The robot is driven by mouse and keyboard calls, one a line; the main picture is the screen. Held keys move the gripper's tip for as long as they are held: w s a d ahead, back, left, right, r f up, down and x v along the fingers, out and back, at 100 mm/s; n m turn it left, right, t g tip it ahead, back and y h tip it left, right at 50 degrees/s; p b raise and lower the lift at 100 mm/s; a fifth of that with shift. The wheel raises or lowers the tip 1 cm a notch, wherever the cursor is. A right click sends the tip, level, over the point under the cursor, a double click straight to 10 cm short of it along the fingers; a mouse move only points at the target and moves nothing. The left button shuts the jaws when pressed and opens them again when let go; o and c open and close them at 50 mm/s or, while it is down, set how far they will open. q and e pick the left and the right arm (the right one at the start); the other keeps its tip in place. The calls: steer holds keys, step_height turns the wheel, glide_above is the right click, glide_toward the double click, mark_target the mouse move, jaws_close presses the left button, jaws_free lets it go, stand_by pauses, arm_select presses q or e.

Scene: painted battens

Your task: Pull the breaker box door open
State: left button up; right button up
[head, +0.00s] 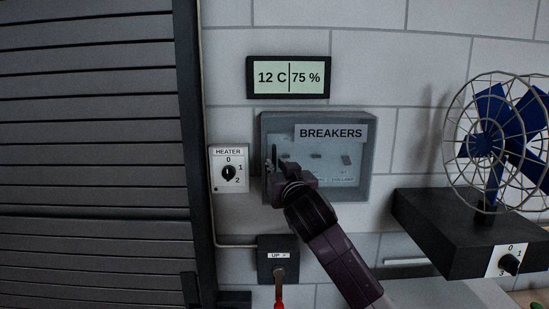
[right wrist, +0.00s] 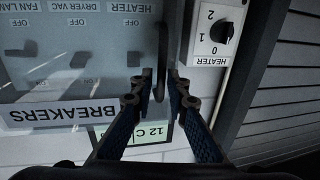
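The breaker box (head: 350,185) is a grey box on the wall with a clear door labelled BREAKERS, and the door looks shut. Its dark upright handle (right wrist: 162,45) is at the door's left edge in the head view. My right gripper (head: 272,168) is at this handle. Several breaker switches show through the door, with OFF labels in the wrist view. My left gripper is not in view.
A heater dial (head: 229,170) is just left of the box. A display (head: 288,77) hangs above and a switch box marked UP (head: 278,260) is below. A caged fan (head: 497,145) stands on a dark base at the right. A slatted shutter (head: 90,150) fills the left.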

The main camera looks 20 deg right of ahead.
steer(key=shift+w+p, duration=0.4)
steer(key=shift+w, duration=0.8)
steer(key=shift+c, duration=0.4)
jaws_close()
steer(key=shift+d, duration=0.1)
